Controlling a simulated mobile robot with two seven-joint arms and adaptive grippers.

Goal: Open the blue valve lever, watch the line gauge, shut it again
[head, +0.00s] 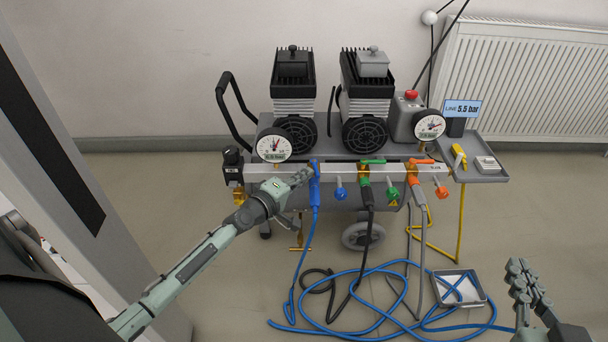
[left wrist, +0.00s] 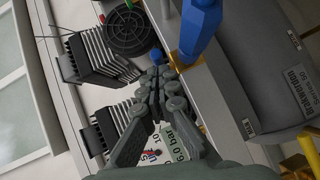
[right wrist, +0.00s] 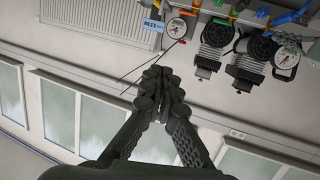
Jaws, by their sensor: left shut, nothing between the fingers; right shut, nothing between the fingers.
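The blue valve lever (head: 314,167) is on the silver manifold, above a blue hose coupling (head: 315,194); it looks upright, but its exact angle is hard to tell. My left gripper (head: 306,175) is shut and empty, its tips just left of the lever. In the left wrist view the shut fingertips (left wrist: 160,82) are close to a small blue part (left wrist: 155,57); contact cannot be told. The line display (head: 461,108) reads 5.5 bar, beside a round gauge (head: 429,125) too small to read. My right gripper (head: 523,283) is shut and empty, low at the right.
A green lever (head: 372,161) and an orange lever (head: 421,161) sit further right on the manifold. Another round gauge (head: 273,146) is at its left end. Tangled blue hose (head: 352,333) and a grey tray (head: 482,288) lie on the floor. A radiator (head: 530,80) is behind.

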